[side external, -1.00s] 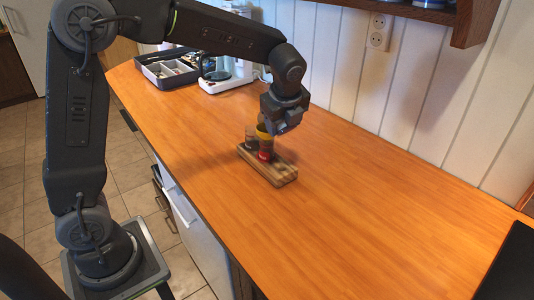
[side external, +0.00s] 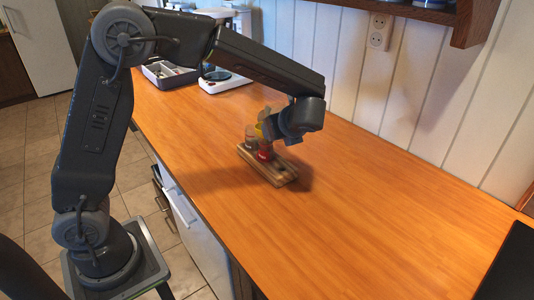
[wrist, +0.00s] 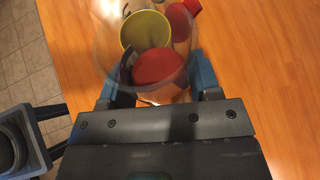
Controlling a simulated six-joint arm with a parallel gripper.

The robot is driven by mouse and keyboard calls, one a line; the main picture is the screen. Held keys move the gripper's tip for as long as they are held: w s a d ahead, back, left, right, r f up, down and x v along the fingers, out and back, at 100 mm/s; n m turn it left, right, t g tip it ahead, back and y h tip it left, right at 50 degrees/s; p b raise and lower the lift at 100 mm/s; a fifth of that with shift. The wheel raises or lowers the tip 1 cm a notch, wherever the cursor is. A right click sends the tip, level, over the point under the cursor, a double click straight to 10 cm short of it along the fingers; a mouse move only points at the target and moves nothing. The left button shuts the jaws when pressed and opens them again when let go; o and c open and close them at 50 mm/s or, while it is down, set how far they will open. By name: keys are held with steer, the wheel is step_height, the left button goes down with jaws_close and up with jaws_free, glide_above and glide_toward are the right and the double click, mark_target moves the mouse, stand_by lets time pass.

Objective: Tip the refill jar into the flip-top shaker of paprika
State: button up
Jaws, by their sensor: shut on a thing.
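My gripper (wrist: 160,85) is shut on the refill jar, a clear jar (wrist: 100,50) with a red mass (wrist: 158,68) showing through its wall. In the side view my gripper (side external: 270,127) is tilted over the wooden board and the jar is mostly hidden by it. A yellow round part (wrist: 145,32) shows at the jar's far side; it also shows in the side view (side external: 259,131). I cannot tell whether it belongs to the jar or a shaker. A red shaker (side external: 266,153) stands on the board below my gripper; a red part also shows in the wrist view (wrist: 183,15).
The wooden board (side external: 275,176) lies on the orange counter (side external: 350,210). A clear container (side external: 250,142) stands at its left end. A grey utensil tray (side external: 165,77) and a white appliance (side external: 225,82) are at the back. The counter right of the board is clear.

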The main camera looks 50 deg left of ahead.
stand_by(0.3)
steer(key=shift+r, duration=2.05)
